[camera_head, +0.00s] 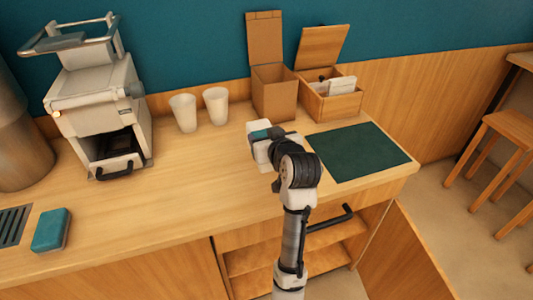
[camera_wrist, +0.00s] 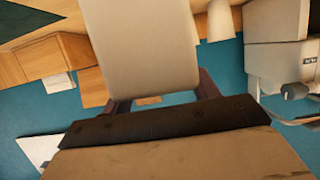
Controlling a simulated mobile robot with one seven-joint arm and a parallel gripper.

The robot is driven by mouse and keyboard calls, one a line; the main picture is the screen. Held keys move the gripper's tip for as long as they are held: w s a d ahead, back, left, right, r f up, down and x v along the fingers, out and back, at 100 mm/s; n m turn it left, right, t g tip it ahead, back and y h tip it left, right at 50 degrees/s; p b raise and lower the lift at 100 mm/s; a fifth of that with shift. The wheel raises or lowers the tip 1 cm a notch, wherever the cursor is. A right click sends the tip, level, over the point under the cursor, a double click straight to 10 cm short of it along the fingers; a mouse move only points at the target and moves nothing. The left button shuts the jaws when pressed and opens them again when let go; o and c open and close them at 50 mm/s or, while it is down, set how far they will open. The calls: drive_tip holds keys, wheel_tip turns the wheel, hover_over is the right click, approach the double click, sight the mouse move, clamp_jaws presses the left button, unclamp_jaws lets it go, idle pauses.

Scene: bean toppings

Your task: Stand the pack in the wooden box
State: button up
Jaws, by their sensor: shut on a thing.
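My gripper (camera_wrist: 160,95) is shut on a pale, plain pack (camera_wrist: 140,45), which sits between its two fingers in the wrist view. In the head view the white pack (camera_head: 261,152) is partly hidden by my wrist, above the counter and in front of the boxes. The wooden box (camera_head: 334,104) stands at the back right with its lid tilted open. White packets (camera_head: 341,86) and a small dark item show inside it. Its inner floor is hidden. The gripper is in front and left of this box, apart from it.
A tall brown box (camera_head: 273,98) with a raised lid stands left of the wooden box. Two white cups (camera_head: 184,113) and a coffee machine (camera_head: 98,108) are further left. A dark green mat (camera_head: 357,152) lies in front of the wooden box. A teal block (camera_head: 52,230) lies front left.

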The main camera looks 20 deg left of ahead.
drive_tip(key=shift+f, duration=3.1)
drive_tip(key=shift+f, duration=0.2)
drive_tip(key=o, duration=1.3)
drive_tip(key=shift+r, duration=0.2)
drive_tip(key=shift+p+v, duration=1.1)
drive_tip(key=shift+v, duration=4.9)
